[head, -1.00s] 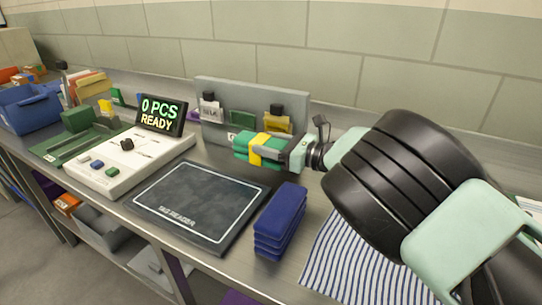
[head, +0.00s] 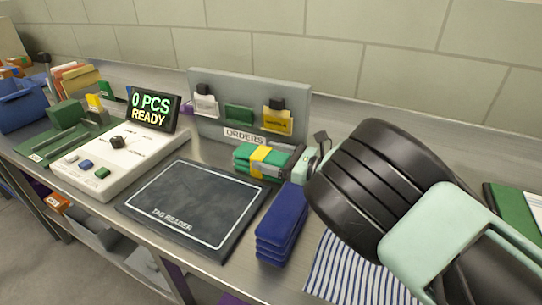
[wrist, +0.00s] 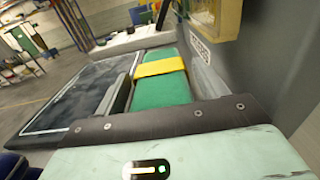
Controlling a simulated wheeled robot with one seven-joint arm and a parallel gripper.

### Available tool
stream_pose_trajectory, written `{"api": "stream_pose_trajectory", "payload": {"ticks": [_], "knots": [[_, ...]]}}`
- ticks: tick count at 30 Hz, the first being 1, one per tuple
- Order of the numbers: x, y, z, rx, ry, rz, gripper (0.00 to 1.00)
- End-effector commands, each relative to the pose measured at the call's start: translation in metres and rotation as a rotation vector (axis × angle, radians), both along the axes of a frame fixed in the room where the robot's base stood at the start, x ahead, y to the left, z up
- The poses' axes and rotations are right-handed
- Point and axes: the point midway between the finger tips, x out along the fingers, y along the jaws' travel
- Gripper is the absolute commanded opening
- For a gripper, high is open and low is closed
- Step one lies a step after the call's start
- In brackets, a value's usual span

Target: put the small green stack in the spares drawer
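The small green stack (head: 243,157) has a yellow band around it and lies in front of the grey rack, behind the right part of the tag reader. My gripper (head: 290,160) comes from the right and is shut on the stack's right end. In the wrist view the stack (wrist: 162,92) shows between the fingers, with its yellow band across it. I cannot tell whether the stack's underside touches the bench. No drawer labelled spares can be made out.
The tag reader (head: 195,208) lies flat mid-bench. A blue stack (head: 281,225) stands right of it, beside a striped cloth (head: 350,272). The grey rack (head: 250,90) marked ORDERS stands behind. A white console (head: 108,160) with a display (head: 151,108) reading "0 PCS READY" stands left.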

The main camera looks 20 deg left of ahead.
Motion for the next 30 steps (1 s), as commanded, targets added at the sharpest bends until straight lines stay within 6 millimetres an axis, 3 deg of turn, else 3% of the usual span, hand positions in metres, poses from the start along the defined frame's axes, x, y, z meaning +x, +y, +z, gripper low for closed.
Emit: {"api": "stream_pose_trajectory", "payload": {"ticks": [11, 16, 24, 30], "knots": [[0.0, -0.001, 0.003, 0.0, 0.0, -0.001, 0.78], [-0.001, -0.025, 0.0, -0.002, 0.002, -0.004, 0.78], [-0.005, -0.082, -0.001, -0.001, 0.001, -0.004, 0.78], [-0.008, -0.111, 0.0, -0.001, 0.0, -0.002, 0.78]]}}
